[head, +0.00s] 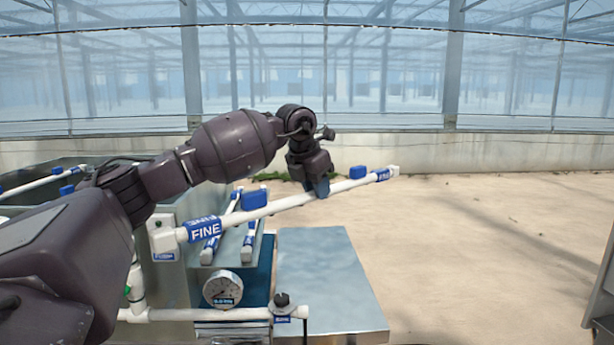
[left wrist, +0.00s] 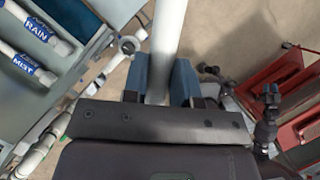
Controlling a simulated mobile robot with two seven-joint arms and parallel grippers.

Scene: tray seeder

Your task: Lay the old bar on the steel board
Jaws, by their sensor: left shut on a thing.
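My left gripper (head: 319,187) is shut on a white bar (head: 280,205) with blue FINE labels, the old bar by its look. It grips the bar right of its middle. The bar slants up to the right, its left end in front of the grey machine and its right end over open floor. In the left wrist view the bar (left wrist: 168,40) runs up between the two blue fingers. The steel board (head: 325,270) is a flat, bare grey plate right of the machine, below the bar in the picture. My right gripper is not seen.
Two more white bars lie on the machine (head: 172,285) behind the held bar. A round gauge (head: 222,289) and a white pipe (head: 245,314) with a black knob (head: 282,299) are at its front. In the left wrist view, bars marked RAIN (left wrist: 35,30) and MIST (left wrist: 28,66) lie at left.

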